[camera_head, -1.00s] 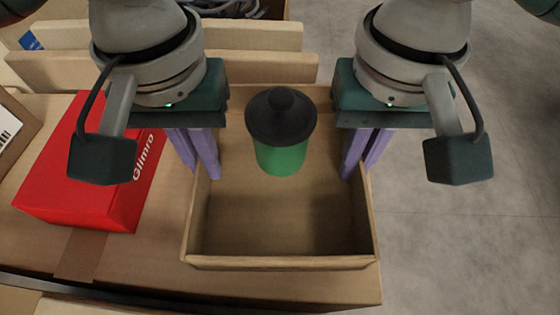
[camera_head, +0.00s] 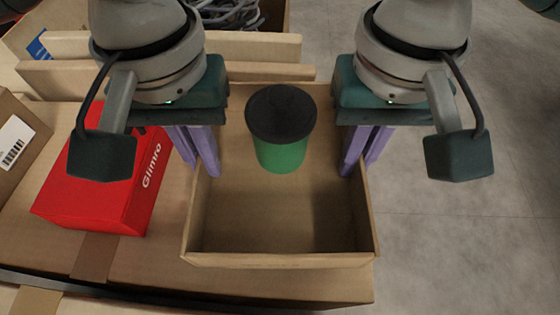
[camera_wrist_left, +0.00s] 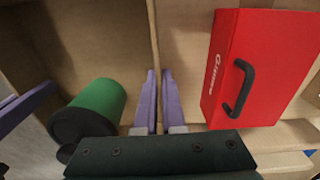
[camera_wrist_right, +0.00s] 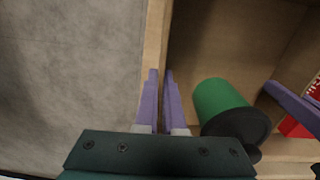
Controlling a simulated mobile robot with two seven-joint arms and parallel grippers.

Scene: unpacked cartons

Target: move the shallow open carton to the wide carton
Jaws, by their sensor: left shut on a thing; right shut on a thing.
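The shallow open carton (camera_head: 280,261) is in the middle of the head view, between my two grippers. A green cup with a black lid (camera_head: 281,130) stands inside it towards the far end. My left gripper (camera_head: 206,172) is shut on the carton's left wall, and the rim runs between its fingers in the left wrist view (camera_wrist_left: 157,75). My right gripper (camera_head: 352,172) is shut on the right wall, also seen in the right wrist view (camera_wrist_right: 160,75). A broad closed carton (camera_head: 150,265) lies below; I cannot tell whether it is the wide carton or whether the shallow carton touches it.
A red box with a handle (camera_head: 85,195) lies on the broad carton, left of the shallow carton. A carton with a barcode label (camera_head: 14,140) stands at the far left. Upright carton flaps (camera_head: 260,45) and an open box of grey cable (camera_head: 228,12) are behind. Grey floor is free at right.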

